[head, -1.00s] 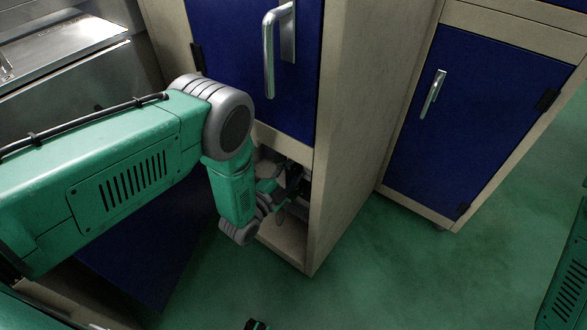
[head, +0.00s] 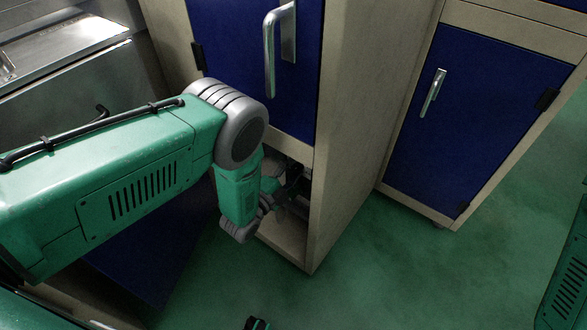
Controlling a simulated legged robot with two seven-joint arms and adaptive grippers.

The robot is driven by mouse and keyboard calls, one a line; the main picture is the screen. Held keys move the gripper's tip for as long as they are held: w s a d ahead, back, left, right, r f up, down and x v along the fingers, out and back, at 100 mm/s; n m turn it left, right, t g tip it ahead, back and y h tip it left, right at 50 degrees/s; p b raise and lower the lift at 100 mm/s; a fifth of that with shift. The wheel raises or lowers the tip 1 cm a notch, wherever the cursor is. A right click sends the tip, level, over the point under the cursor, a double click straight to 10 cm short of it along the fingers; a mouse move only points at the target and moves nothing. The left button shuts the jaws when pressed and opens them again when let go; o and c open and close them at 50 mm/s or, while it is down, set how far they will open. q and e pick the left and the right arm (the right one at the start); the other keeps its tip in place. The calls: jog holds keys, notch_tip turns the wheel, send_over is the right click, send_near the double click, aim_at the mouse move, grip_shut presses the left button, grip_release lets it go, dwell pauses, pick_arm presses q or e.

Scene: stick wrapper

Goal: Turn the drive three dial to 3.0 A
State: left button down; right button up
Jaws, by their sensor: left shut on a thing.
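My left arm comes in from the left, and its wrist reaches into the open lower compartment of the cabinet (head: 330,140). My left gripper (head: 297,186) is a dark shape inside that compartment, partly hidden by my wrist and the cabinet frame. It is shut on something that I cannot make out. No dial face or current marking can be read from here.
The upper blue door with a metal handle (head: 270,50) is closed above the compartment. A lower blue door (head: 150,250) stands open below my arm. Another blue cabinet door (head: 460,120) is closed at the right. Green floor (head: 380,270) is clear in front.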

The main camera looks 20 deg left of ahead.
pick_arm(q)
jog(key=c, duration=1.3)
grip_release()
jog(key=shift+s+d+f, duration=0.1)
jog(key=shift+s+f, duration=0.2)
jog(key=shift+o, duration=0.6)
jog(key=shift+w+r, duration=0.15)
jog(key=v, duration=1.2)
